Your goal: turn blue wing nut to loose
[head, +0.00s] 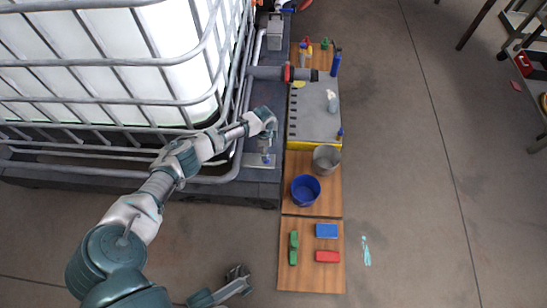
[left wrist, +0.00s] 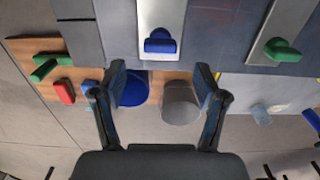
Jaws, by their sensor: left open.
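The blue wing nut (left wrist: 160,42) sits on a light metal plate (left wrist: 160,15) in the left wrist view, its bar lying crosswise in the picture. In the head view it shows small on its plate (head: 266,158), just below my left gripper (head: 266,120). In the left wrist view my left gripper (left wrist: 161,80) is open and empty, with its two fingers spread wide. The nut lies beyond the fingertips, roughly centred between them, with no contact visible. My right gripper (head: 240,279) is low in the head view, away from the nut; its jaws are too small to read.
A green wing nut (left wrist: 283,50) is on another plate at right. The caged white tank (head: 130,60) fills the left.

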